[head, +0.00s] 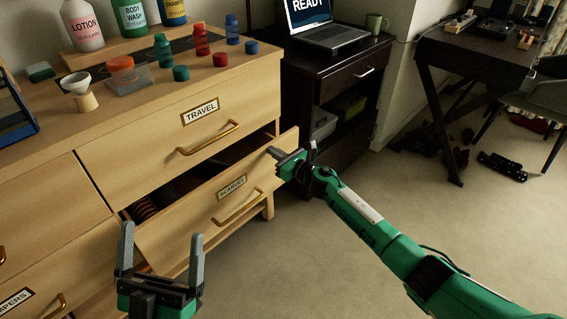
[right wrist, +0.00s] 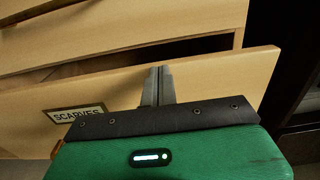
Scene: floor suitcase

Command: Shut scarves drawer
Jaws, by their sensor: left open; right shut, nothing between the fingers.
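The scarves drawer (head: 190,238) is the lower drawer of the wooden dresser, under the drawer labelled TRAVEL. It stands partly open, with a dark gap above its front and brownish contents at the left of the gap. Its SCARVES label also shows in the right wrist view (right wrist: 75,113). Its brass handle (head: 240,208) is free. My right gripper (head: 274,153) is shut and empty at the upper right end of the drawer front. In the right wrist view its fingertips (right wrist: 158,70) overlap the front near its top edge; contact is unclear. My left gripper (head: 160,240) is open and empty, before the drawer's left part.
Bottles, caps and a funnel stand on the dresser top (head: 130,103). A dark cabinet (head: 345,105) with a laptop (head: 330,37) stands to the right. The carpet (head: 300,270) before the dresser is clear.

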